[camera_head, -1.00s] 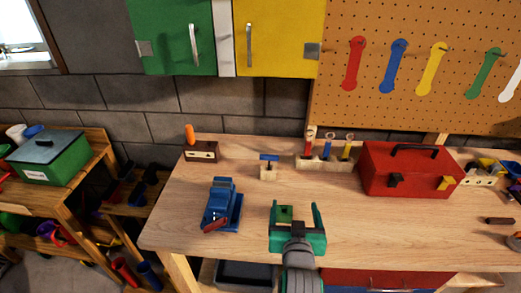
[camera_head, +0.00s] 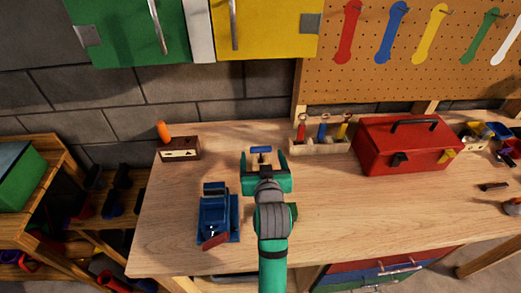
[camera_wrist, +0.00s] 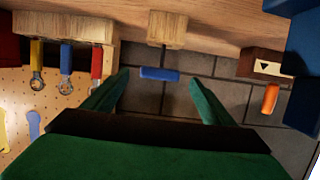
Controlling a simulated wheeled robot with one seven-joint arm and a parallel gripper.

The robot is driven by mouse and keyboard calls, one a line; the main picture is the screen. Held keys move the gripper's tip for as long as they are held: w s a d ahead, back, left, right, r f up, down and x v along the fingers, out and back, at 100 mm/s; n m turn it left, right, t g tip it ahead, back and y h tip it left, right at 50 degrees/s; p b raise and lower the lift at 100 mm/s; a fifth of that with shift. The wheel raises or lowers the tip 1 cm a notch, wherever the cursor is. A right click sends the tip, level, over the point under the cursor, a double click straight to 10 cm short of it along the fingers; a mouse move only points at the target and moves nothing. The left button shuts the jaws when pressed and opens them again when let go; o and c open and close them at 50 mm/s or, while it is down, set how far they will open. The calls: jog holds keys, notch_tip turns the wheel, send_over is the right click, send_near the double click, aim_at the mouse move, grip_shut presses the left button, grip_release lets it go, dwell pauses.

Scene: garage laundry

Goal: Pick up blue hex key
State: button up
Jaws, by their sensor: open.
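The blue hex key shows as a blue T-shaped bar handle (camera_head: 261,150) near the back of the workbench. In the wrist view its blue bar (camera_wrist: 159,74) lies crosswise in the gap between the fingertips, with a small wooden block (camera_wrist: 167,28) beside it in the picture. My gripper (camera_head: 266,165) has green fingers, is open and holds nothing. In the wrist view the fingers (camera_wrist: 158,78) are on either side of the bar, with space at both ends. My arm hides the key's lower part in the head view.
A blue vise (camera_head: 215,212) stands left of my arm. A wooden box (camera_head: 179,149) with an orange handle is at the back left.

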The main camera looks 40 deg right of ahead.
aim_at(261, 152)
jog(key=shift+x, duration=2.8)
jog(key=shift+a+f, duration=0.1)
jog(key=c, duration=1.1)
